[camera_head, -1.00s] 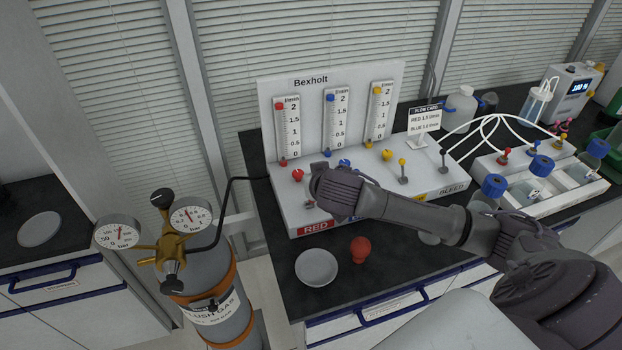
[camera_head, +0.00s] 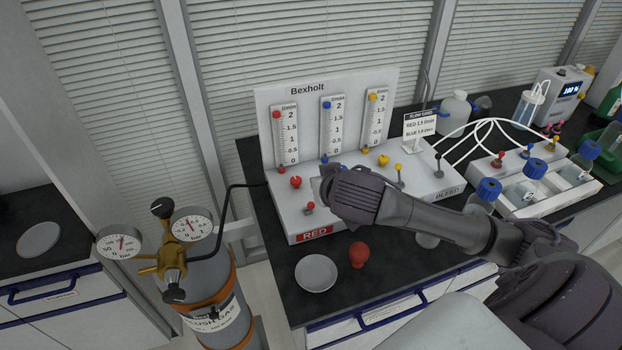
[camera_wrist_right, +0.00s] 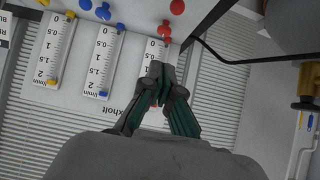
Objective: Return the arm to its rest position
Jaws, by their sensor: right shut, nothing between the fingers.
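My right arm (camera_head: 435,222) comes in from the right in the head view, its wrist over the front of the white Bexholt flow panel (camera_head: 262,115). My right gripper (camera_head: 324,184) is mostly hidden behind the wrist there. In the right wrist view the gripper's (camera_wrist_right: 160,92) fingers are together and empty. They appear in front of the red-marked flow scale (camera_wrist_right: 151,65); I cannot tell whether they touch the panel. My left gripper is not in view.
A red knob (camera_head: 296,182) and a red lever (camera_head: 310,207) stand close to the wrist. A white dish (camera_head: 316,273) and a red bulb-shaped object (camera_head: 358,254) lie on the dark bench. A gas cylinder (camera_head: 222,310) with gauges stands left. Tubed bottles (camera_head: 489,190) stand right.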

